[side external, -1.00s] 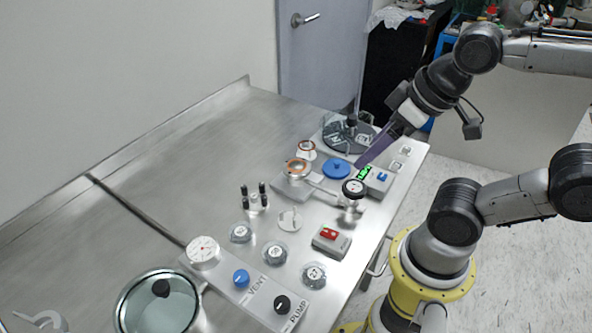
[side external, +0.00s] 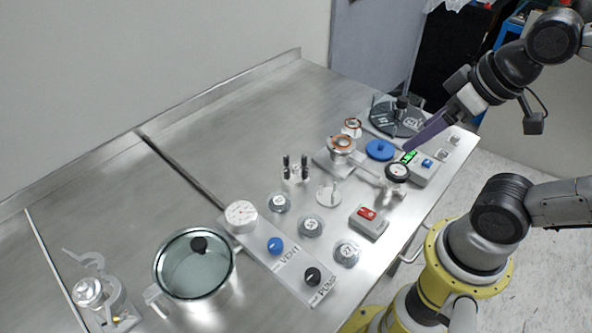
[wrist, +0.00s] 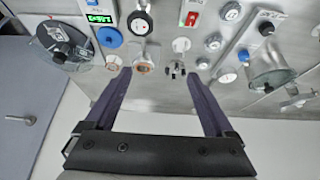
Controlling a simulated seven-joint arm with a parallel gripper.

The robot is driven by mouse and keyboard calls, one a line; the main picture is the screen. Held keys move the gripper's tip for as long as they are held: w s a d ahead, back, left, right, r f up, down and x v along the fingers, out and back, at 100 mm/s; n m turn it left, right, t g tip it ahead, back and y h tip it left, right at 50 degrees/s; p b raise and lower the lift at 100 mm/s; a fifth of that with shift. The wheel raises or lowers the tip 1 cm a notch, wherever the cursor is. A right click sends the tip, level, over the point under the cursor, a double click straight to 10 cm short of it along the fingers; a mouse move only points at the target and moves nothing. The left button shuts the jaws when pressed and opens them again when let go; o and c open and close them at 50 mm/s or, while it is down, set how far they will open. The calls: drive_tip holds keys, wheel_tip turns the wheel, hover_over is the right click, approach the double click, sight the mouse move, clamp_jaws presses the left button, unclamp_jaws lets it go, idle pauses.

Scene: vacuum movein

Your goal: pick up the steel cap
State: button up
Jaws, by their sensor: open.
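The likely steel cap is a small pale metal disc with a raised fin (side external: 329,191), lying flat on the steel table in the side view. It also seems to show as a pale round piece in the wrist view (wrist: 181,45). I cannot be fully sure which round piece is the cap. My gripper (side external: 405,149) is high at the back right, its tips appearing close to the blue disc and green display in the side view. In the wrist view its two purple fingers (wrist: 158,72) are spread with nothing between them. The cap is apart from the fingers.
An orange-ringed port (side external: 341,144), black gauge (side external: 397,172), blue disc (side external: 380,149) and dark posts (side external: 295,168) surround the disc. Several labelled round pieces (side external: 311,225) and a red switch box (side external: 369,222) stand nearer. A glass-lidded pot (side external: 194,264) is front left.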

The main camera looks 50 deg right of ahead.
drive_tip(key=shift+o, duration=1)
